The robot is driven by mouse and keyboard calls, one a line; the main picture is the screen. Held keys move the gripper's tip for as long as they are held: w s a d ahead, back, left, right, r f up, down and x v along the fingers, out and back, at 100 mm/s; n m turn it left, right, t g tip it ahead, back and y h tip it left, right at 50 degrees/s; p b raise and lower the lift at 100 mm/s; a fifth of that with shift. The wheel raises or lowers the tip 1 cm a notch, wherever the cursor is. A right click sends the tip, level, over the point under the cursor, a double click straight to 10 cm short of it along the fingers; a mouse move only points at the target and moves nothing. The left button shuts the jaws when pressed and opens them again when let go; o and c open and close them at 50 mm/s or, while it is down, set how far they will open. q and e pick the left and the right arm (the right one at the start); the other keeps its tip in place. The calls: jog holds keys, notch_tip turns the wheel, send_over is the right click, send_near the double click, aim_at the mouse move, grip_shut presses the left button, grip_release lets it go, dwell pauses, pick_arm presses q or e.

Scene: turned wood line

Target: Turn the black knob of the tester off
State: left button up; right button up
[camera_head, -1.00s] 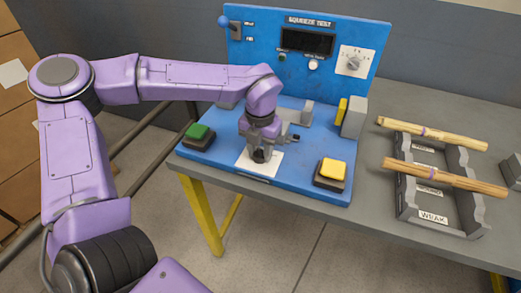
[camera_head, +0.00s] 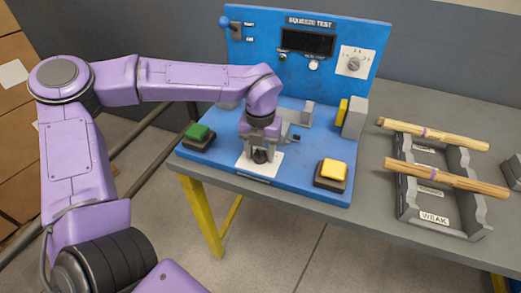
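The blue tester (camera_head: 222,159) stands on the grey table, with an upright panel headed "SQUEEZE TEST". The black knob (camera_head: 260,157) sits on a white plate (camera_head: 246,163) at the front middle of its base. My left gripper (camera_head: 260,151) points down over the knob, its fingers on either side of it and apparently closed on it. The fingers and wrist hide most of the knob and its markings, so its setting cannot be read. My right gripper is not in view.
A green button (camera_head: 200,131) is left of the knob and a yellow button (camera_head: 332,169) right of it. A blue-tipped lever (camera_head: 225,21), dark display (camera_head: 306,41) and white dial (camera_head: 354,62) are on the panel. A grey rack (camera_head: 409,213) holds two wooden rods (camera_head: 446,179).

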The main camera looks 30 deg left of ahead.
aim_at(261, 151)
pick_arm(q)
jog(key=shift+o, duration=0.3)
notch_tip(261, 151, up, 11)
jog(key=shift+f, duration=0.2)
dwell(0.5)
